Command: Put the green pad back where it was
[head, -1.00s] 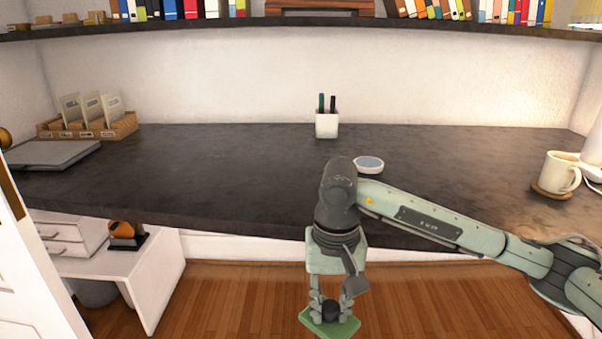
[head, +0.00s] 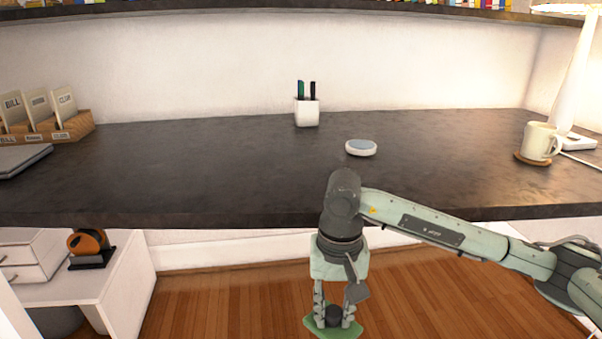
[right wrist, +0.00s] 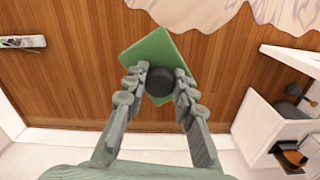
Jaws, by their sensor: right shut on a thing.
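The green pad (head: 347,331) is a flat green block with a round black knob on it. In the head view it hangs in front of the dark desk (head: 220,170), below its front edge and above the wooden floor. My right gripper (head: 334,316) points down and is shut on the pad's black knob. In the right wrist view the pad (right wrist: 151,46) spreads out beyond the fingers, and the knob (right wrist: 160,84) sits between the fingertips of my right gripper (right wrist: 161,76). My left gripper is in neither view.
On the desk stand a white pen cup (head: 307,113), a round white disc-like device (head: 361,148), a mug (head: 539,141) on a coaster, a card organizer (head: 62,129) and a laptop (head: 20,158). A white low cabinet (head: 110,290) stands below left. The desk's middle is mostly clear.

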